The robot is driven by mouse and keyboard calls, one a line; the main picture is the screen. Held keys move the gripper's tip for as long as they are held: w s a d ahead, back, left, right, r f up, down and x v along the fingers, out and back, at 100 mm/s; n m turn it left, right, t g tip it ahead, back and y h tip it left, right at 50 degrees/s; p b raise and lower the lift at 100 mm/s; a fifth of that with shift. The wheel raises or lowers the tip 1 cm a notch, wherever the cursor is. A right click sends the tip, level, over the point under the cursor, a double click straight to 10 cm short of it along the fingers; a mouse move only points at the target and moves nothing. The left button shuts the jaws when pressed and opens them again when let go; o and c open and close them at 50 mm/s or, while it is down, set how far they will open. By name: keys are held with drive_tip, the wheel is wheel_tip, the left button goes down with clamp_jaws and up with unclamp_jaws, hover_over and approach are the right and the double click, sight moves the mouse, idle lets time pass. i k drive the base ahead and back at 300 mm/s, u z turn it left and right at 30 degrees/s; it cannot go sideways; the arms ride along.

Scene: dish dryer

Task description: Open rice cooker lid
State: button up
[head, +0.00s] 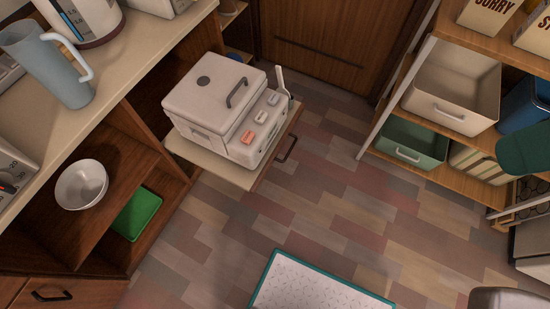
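The rice cooker (215,148) is a white, boxy appliance on a pulled-out wooden shelf (196,155) below the counter. Its lid (213,92) is shut, with a dark handle (237,92) and a round grey vent on top. Several buttons, some orange and some pale, are on its front panel (257,128). A pale paddle-like thing (281,82) stands at its right side. My gripper is not in view.
The counter (115,62) at left holds a blue-grey pitcher (50,65) and a kettle. A white bowl (81,184) and a green box (136,214) are in the cabinet below. A shelf rack with bins (455,90) is at right. Tiled floor between is clear, with a mat (315,288) in front.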

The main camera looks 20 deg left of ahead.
sight(214, 97)
drive_tip(key=u, duration=1.2)
drive_tip(key=k, duration=0.5)
drive_tip(key=z, duration=0.95)
drive_tip(key=i, duration=0.7)
drive_tip(key=u, duration=0.95)
drive_tip(key=i, duration=0.55)
drive_tip(key=u, duration=0.5)
